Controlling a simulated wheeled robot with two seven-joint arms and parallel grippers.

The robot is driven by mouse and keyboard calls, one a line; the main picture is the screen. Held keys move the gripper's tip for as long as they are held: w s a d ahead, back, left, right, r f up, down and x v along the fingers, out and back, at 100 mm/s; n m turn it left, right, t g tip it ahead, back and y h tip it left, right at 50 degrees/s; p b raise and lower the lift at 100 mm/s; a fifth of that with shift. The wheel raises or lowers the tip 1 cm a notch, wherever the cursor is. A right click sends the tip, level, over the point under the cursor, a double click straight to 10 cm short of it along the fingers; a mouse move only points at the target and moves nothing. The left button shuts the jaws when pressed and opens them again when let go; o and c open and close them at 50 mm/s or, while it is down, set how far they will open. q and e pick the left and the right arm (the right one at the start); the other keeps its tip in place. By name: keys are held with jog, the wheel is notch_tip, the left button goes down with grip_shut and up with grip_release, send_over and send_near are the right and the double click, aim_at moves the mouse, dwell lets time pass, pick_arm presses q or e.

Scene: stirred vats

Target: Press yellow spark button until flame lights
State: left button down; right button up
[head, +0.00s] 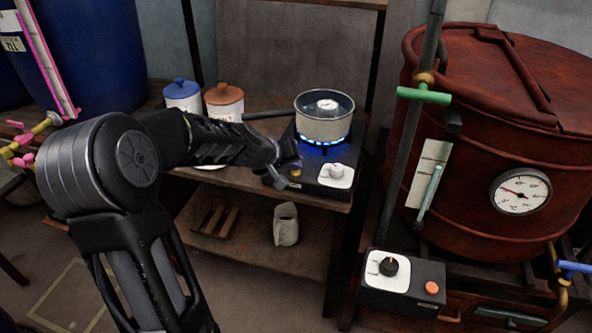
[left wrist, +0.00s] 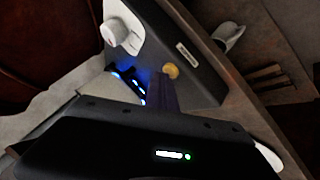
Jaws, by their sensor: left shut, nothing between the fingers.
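The stove (head: 316,181) is a dark box on the upper shelf with a white control knob (head: 337,171) on its front. The yellow spark button (head: 296,173) sits left of the knob; it also shows in the left wrist view (left wrist: 171,71). A ring of blue flame (head: 325,142) burns under the pot (head: 324,122), and blue glow shows in the left wrist view (left wrist: 128,85). My left gripper (head: 284,181) is shut and empty, its tips right by the yellow button; I cannot tell whether they touch it. My right gripper is out of view.
Two lidded jars, blue-topped (head: 182,97) and orange-topped (head: 224,101), stand behind my left arm. A rusty red vat (head: 455,150) with a dial is at the right. A control box (head: 402,280) stands before it. A pale jug (head: 286,224) is on the lower shelf.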

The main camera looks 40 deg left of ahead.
aim_at(294, 174)
pick_arm(q)
jog(key=shift+r+p, duration=0.7)
jog(key=shift+r, duration=0.1)
jog(key=shift+r, duration=0.1)
notch_tip(294, 174, up, 5)
jog(key=p, duration=0.4)
jog(key=shift+s+f, duration=0.1)
jog(key=shift+f, duration=0.1)
dwell(0.8)
